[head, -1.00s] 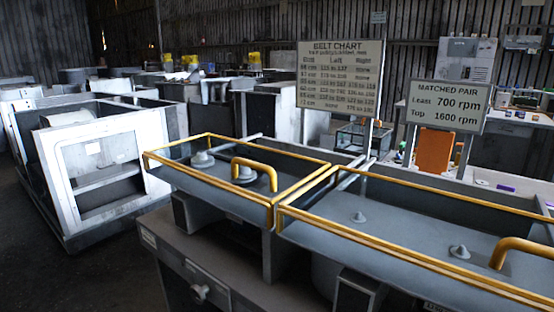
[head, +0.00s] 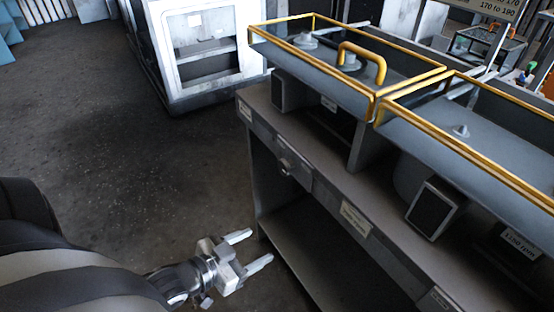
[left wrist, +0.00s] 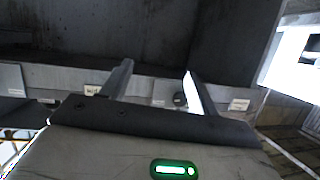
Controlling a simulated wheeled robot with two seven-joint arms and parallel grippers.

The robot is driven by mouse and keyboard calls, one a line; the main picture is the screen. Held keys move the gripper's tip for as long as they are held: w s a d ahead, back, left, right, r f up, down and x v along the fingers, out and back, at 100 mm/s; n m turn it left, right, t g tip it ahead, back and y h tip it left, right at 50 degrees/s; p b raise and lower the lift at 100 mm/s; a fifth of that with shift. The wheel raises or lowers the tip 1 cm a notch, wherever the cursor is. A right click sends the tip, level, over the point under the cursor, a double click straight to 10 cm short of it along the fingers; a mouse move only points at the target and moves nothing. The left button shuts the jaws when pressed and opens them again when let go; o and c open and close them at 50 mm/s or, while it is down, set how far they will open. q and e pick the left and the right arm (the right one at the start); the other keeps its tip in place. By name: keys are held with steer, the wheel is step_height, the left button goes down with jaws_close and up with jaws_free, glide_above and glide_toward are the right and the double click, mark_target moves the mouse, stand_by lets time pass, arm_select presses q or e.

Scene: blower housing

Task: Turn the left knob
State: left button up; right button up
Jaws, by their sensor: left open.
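The left knob (head: 285,168) is a small light round knob on a plate on the bench's front edge, below the left yellow-railed guard. My left gripper (head: 259,248) is open and empty, in front of the bench and lower than the knob, clearly apart from it. In the left wrist view a small dark round knob (left wrist: 180,99) shows near the right-hand finger, beyond the open fingers (left wrist: 157,72); it seems to be the same knob, partly hidden. My right gripper is not in view.
The grey bench (head: 310,228) has a lower shelf and a front edge with labels (head: 355,219). Yellow-railed guards (head: 372,108) stand on top. A black-faced box (head: 436,208) sits under the right guard. A white-framed housing (head: 200,50) stands behind. The floor (head: 120,150) at left is clear.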

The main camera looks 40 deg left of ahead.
arm_select(q)
steer(key=a+r+m+t+h+p, duration=0.1)
steer(key=a+r+m+t+h, duration=0.2)
steer(key=a+r, duration=0.6)
glide_toward(281, 168)
steer(key=x, duration=0.8)
steer(key=shift+w+d, duration=0.1)
steer(key=c, duration=1)
